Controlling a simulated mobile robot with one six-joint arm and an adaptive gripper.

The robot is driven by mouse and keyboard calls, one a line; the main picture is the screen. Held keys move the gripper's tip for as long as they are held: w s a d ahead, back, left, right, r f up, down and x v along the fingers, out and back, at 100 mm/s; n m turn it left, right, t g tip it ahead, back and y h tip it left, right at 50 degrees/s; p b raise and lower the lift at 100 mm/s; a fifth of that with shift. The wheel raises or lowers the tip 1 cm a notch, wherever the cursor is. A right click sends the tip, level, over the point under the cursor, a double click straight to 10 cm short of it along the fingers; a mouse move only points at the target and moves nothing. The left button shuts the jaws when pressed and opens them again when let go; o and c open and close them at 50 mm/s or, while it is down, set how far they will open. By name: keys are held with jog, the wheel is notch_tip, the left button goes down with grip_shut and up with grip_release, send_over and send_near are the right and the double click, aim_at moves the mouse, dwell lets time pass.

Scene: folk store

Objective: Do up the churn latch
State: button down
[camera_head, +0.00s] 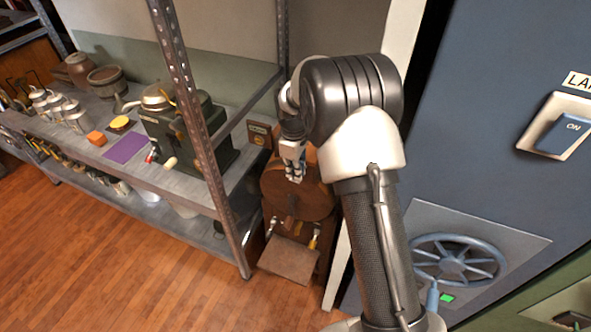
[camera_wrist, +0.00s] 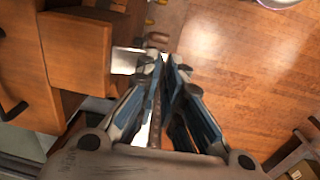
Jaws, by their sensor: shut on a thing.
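The wooden churn (camera_head: 314,201) is a round brown drum on a stand, low between the shelf and the blue cabinet. Part of its wood shows at the left of the wrist view (camera_wrist: 75,48). My gripper (camera_head: 294,178) points down at the churn's upper left; its fingers also show in the wrist view (camera_wrist: 166,66). The fingers are nearly together, closed on a narrow brown piece, seemingly the churn latch (camera_wrist: 155,122). The fingers hide most of it, and I cannot tell its position against the churn.
A metal shelf (camera_head: 185,190) with a grinder (camera_head: 190,135), a purple mat (camera_head: 127,148) and several pots stands left, its upright close to the churn. A blue cabinet (camera_head: 500,60) with a handwheel (camera_head: 455,262) stands right. The wooden floor (camera_head: 100,240) in front is open.

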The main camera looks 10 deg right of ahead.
jog(key=shift+f+b, duration=0.15)
jog(key=shift+b, duration=0.25)
notch_tip(320, 180, down, 8)
jog(key=t+h+b, duration=0.8)
jog(key=t+b, duration=0.4)
jog(key=b, duration=0.4)
jog(key=shift+w+d+f+h, duration=0.15)
jog(key=shift+h, duration=0.25)
jog(key=c, duration=1.9)
grip_release()
jog(key=shift+d, duration=0.15)
jog(key=shift+o, duration=0.7)
jog(key=shift+w, duration=0.1)
